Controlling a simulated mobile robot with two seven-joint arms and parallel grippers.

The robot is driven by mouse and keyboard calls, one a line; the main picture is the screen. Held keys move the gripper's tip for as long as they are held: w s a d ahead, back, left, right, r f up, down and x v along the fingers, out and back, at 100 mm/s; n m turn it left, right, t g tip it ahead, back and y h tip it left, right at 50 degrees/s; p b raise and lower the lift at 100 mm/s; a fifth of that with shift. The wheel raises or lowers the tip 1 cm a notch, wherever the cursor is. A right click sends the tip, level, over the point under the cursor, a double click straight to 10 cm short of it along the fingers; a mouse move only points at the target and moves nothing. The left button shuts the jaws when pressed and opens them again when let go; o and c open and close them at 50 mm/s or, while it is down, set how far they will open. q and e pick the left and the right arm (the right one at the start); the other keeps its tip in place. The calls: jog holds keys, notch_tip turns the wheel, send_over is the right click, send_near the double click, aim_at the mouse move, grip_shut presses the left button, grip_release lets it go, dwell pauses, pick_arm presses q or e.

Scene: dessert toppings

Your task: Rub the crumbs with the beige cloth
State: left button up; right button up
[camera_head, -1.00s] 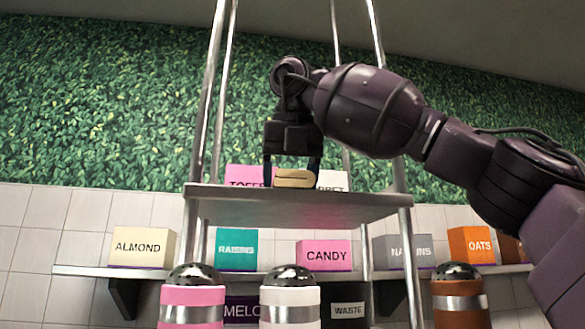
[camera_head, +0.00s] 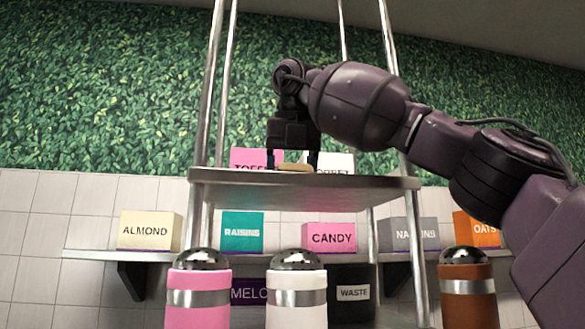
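The beige cloth (camera_head: 295,167) is a folded piece low over the metal shelf (camera_head: 300,187), its lower part hidden by the shelf's front edge. My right gripper (camera_head: 292,160) comes from the right and points down, with one dark finger on each side of the cloth. The fingers look closed in on the cloth, and the shelf edge hides their tips. I cannot tell whether the cloth touches the shelf top. No crumbs are visible; the shelf top is seen nearly edge-on. My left gripper is not in view.
Pink (camera_head: 198,295), white (camera_head: 296,295) and brown (camera_head: 468,295) shakers stand in front. Metal posts (camera_head: 208,90) rise around the shelf. Behind are labelled boxes, including almond (camera_head: 148,232), raisins (camera_head: 242,232), candy (camera_head: 329,237) and waste (camera_head: 350,294).

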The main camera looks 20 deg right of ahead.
jog(key=shift+w+d+f, duration=0.1)
jog(key=shift+w, duration=0.4)
jog(key=shift+r, duration=1.85)
jog(key=shift+w+r, duration=0.1)
jog(key=shift+r, duration=1.1)
jog(key=shift+d, duration=0.1)
